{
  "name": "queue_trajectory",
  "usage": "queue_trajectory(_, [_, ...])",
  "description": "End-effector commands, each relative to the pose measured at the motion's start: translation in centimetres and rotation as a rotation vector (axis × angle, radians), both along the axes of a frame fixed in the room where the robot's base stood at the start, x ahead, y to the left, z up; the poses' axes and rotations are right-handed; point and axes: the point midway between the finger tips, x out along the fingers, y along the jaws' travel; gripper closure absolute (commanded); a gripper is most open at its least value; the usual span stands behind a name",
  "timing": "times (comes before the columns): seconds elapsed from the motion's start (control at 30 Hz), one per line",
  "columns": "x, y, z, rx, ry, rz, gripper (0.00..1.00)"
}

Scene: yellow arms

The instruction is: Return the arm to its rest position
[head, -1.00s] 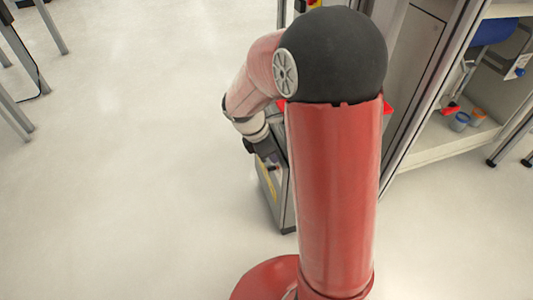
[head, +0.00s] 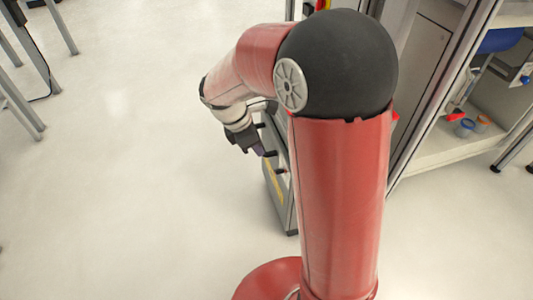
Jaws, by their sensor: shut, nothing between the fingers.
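My gripper (head: 272,162) shows in the head view, left of my arm's thick red column. It hangs at the end of my bent red and white arm and points down and to the right. Its dark fingers are small in the picture; it is shut and I see nothing held in it. It is in front of a grey cabinet side (head: 278,185) with a yellow strip. My black shoulder joint and red column hide part of the cabinet behind.
A metal-framed workstation (head: 425,60) stands behind and right of my arm. Its lower shelf (head: 445,150) holds a blue cup (head: 464,128) and an orange cup (head: 482,123). Grey table legs (head: 22,105) stand at the far left. The pale floor (head: 130,190) on the left is clear.

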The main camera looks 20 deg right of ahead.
Motion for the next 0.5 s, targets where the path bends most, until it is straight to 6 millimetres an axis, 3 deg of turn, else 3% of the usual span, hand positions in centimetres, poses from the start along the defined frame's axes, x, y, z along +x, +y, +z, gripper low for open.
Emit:
queue_trajectory(0.13, [0.1,0.8,1.9,0.000,-0.002,0.001,1.00])
queue_trajectory(0.5, [-0.5,1.0,3.4,0.009,-0.027,-0.037,1.00])
